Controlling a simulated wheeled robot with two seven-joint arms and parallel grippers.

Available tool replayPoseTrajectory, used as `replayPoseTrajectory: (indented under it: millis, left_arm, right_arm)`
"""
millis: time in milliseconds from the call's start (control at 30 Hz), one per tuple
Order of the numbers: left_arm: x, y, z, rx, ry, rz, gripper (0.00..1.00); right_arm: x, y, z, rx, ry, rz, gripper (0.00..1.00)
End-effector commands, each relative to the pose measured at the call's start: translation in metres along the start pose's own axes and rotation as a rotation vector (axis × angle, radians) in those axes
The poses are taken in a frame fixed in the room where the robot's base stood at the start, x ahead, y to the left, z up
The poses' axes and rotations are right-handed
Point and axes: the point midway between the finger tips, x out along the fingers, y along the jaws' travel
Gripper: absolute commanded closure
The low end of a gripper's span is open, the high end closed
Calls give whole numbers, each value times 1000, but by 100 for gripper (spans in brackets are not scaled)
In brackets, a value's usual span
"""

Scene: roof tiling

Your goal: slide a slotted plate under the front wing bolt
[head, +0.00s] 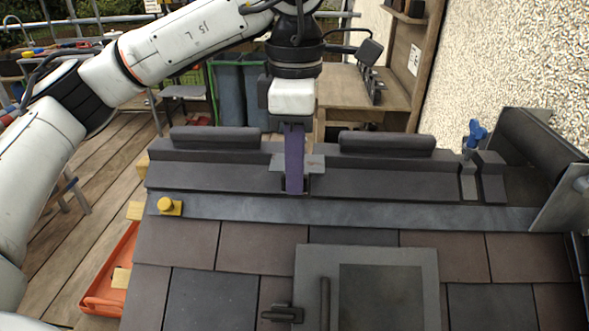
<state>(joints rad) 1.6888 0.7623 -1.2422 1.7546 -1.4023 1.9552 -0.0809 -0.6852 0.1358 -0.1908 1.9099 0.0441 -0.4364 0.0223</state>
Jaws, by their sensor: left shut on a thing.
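My left gripper (293,127) points straight down above the middle of the roof's upper edge. It is shut on a flat purple strip (294,158) that hangs upright below it. The strip's lower end reaches a small grey bracket-like piece (316,163) on the dark ridge band; I cannot tell whether they touch. No slot shows clearly in the strip. A blue wing bolt (476,133) stands at the back right, by the gap near the dark end piece. No other wing bolt can be made out. My right gripper is not in view.
Two dark ridge blocks (215,138) (386,142) lie either side of the gripper. A yellow knob (167,206) sits on the grey strip at left. A framed hatch (424,290) lies among the tiles in front. An orange tray (105,290) stands lower left; a wooden bench is behind.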

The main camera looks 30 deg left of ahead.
Motion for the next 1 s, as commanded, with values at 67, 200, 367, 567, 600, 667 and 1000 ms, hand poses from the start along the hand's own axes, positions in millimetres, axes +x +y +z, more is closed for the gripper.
replayPoseTrajectory:
  millis: [67,200,367,567,600,667,1000]
  left_arm:
    - [0,0,0,0,0,1,100]
    - [0,0,0,0,-1,1,100]
    - [-1,0,0,0,-1,1,100]
    - [-1,4,0,0,-1,0,100]
    - [-1,6,0,0,-1,0,100]
    - [-1,7,1,0,-1,0,100]
    - [-1,11,1,1,-1,1,100]
  right_arm:
    - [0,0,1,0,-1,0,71]
    - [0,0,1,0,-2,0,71]
    - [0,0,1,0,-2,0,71]
    - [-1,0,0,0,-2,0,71]
    - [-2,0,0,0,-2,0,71]
    - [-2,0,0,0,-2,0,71]
    - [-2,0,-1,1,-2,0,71]
